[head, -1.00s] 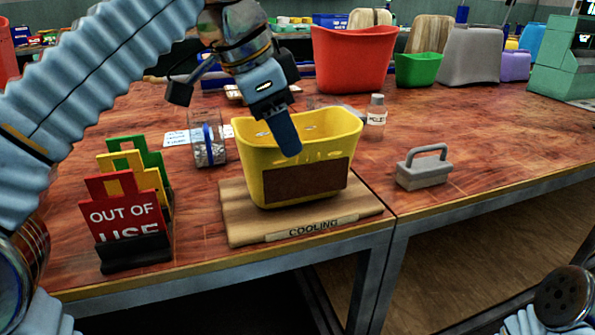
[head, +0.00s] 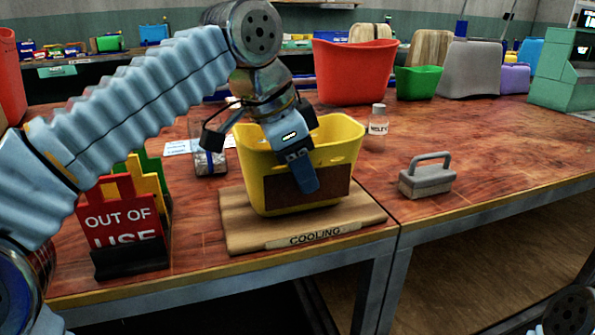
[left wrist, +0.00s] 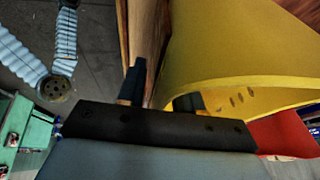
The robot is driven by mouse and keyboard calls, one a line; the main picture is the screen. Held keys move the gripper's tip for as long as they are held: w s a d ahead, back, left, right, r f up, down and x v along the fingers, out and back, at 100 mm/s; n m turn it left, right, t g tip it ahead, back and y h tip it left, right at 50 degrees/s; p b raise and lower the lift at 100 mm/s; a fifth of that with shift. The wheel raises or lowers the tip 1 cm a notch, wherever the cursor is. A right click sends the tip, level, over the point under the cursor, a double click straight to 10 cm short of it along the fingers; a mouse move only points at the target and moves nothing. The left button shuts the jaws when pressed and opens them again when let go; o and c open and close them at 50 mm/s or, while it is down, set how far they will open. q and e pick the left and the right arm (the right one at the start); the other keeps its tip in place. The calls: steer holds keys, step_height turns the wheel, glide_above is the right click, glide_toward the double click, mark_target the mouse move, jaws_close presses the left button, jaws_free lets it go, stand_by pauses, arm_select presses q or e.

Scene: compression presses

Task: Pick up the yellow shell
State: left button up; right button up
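The yellow shell (head: 345,155) is an open, bin-like form with a brown patch on its front. It stands upright on the wooden board marked COOLING (head: 240,225). My left gripper (head: 303,178) is at the shell's front wall, with one dark blue finger in front of the brown patch. In the left wrist view, the two fingers (left wrist: 162,92) stand apart. The yellow shell (left wrist: 230,50) fills the upper right there, and the right finger's tip is hidden at its rim. I cannot tell whether the fingers touch the wall. My right gripper is out of view.
A red OUT OF USE sign (head: 122,212) stands left of the board. A grey handled block (head: 427,180) stands to the right. Behind are a small labelled bottle (head: 377,120), a clear jar (head: 209,155) and a red shell (head: 355,75). The table's right half is mostly clear.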

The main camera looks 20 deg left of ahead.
arm_select(q)
steer(key=shift+f, duration=0.2)
stand_by(0.4)
jaws_close()
